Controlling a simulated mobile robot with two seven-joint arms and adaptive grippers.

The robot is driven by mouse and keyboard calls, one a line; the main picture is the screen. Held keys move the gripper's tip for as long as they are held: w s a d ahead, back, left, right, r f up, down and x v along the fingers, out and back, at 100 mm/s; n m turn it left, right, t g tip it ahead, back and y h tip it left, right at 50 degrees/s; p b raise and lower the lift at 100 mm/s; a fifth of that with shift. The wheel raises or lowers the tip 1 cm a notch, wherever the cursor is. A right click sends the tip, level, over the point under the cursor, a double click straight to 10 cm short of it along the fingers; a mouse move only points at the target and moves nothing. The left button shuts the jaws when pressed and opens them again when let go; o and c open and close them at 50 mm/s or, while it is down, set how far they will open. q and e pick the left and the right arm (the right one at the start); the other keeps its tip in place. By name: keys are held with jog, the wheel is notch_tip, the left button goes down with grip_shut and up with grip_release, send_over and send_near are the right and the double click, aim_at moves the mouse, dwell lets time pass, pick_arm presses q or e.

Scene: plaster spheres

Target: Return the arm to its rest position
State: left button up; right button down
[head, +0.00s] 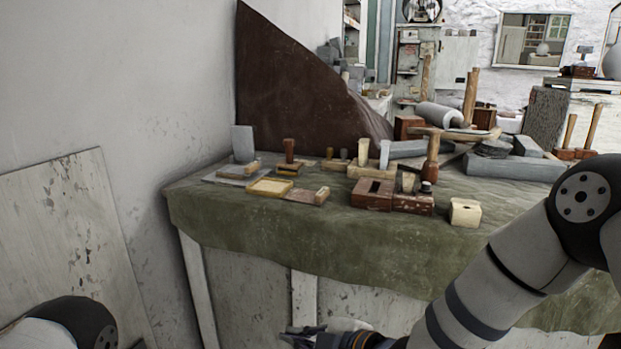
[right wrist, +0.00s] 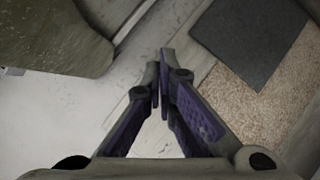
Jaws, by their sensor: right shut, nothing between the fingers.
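My right arm (head: 500,285) comes in from the right in the head view and bends down in front of the workbench. My right gripper (head: 303,334) is low at the bottom edge of that view, in front of the bench's pale side. In the right wrist view its two fingers (right wrist: 159,75) meet at the tips with nothing between them, above the floor. A dark and white part of my left arm (head: 75,325) shows at the bottom left; the left gripper is out of view.
The workbench (head: 290,238) has a green cloth hanging over its front edge. Blocks, mallets and a wooden tray (head: 270,187) stand on it. A worn board (head: 75,235) leans on the left wall. The wrist view shows a dark mat (right wrist: 250,40) on the floor.

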jog(key=s+d+f+m+g+h, duration=0.25)
jog(key=s+d+f+m, duration=0.35)
jog(key=s, duration=0.4)
jog(key=s+d+f+m+g+h, duration=0.25)
jog(key=s+d+f+m, duration=0.2)
jog(key=s+f, duration=0.45)
pick_arm(q)
jog(key=w+r+p, duration=0.1)
jog(key=r+t, duration=0.1)
jog(key=shift+w+r+p, duration=0.3)
jog(key=shift+w+p, duration=0.05)
jog(key=shift+p, duration=0.05)
pick_arm(e)
jog(key=s+d+m+g+h, duration=0.2)
jog(key=s+d+m, duration=0.2)
jog(key=s, duration=0.9)
jog(key=s+d+m+g+h, duration=0.2)
jog(key=s+d+m, duration=0.3)
jog(key=s+d, duration=0.5)
jog(key=s+g, duration=0.1)
jog(key=s, duration=0.2)
jog(key=shift+f+g+h, duration=0.2)
jog(key=shift+g+h, duration=0.1)
jog(key=shift+h, duration=0.1)
jog(key=shift+w, duration=0.1)
